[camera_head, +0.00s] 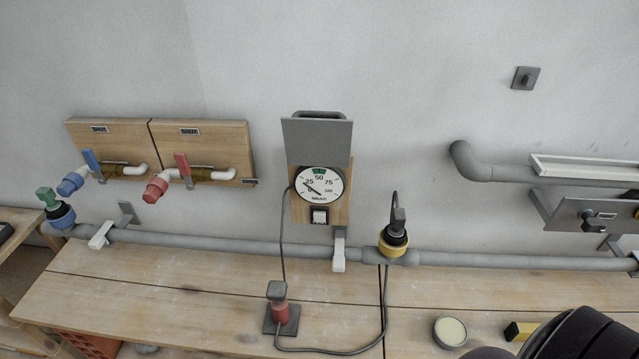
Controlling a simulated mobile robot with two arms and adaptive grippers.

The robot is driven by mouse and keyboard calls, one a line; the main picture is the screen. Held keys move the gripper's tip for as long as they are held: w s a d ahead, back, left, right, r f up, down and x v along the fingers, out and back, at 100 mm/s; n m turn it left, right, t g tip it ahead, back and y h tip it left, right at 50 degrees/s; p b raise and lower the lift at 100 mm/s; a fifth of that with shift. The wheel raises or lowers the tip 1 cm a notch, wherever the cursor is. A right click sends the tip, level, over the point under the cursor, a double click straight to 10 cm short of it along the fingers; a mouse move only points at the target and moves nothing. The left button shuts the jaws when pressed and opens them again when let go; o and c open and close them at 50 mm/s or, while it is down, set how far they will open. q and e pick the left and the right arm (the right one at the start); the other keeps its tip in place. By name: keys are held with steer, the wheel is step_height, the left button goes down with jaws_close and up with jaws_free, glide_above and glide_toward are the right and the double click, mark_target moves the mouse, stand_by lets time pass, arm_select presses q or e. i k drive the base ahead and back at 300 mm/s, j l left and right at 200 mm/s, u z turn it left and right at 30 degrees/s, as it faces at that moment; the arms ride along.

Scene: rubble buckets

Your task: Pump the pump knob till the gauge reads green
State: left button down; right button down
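The pump (281,312) stands on the wooden bench at the bottom centre, with a red body on a dark square base. The round white gauge (319,184) is on a wooden board on the wall above. Its dark needle appears to point low on the left, between 0 and 25. The green band (319,171) is at the top of the dial, near 50. Neither gripper is in view. Dark rounded parts at the bottom right look like my own arm.
A cable runs from the pump to a yellow-and-black fitting (394,241) on the grey pipe (230,245). A round tin (450,331) and a yellow-black block (519,331) lie on the bench (180,300). Red and blue valves (157,188) are at left. The bench left of the pump is clear.

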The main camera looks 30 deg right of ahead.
mark_target(277, 290)
steer(key=z, duration=1.55)
steer(key=j+z, duration=0.25)
steer(key=i+j, duration=0.1)
steer(key=j, duration=1.9)
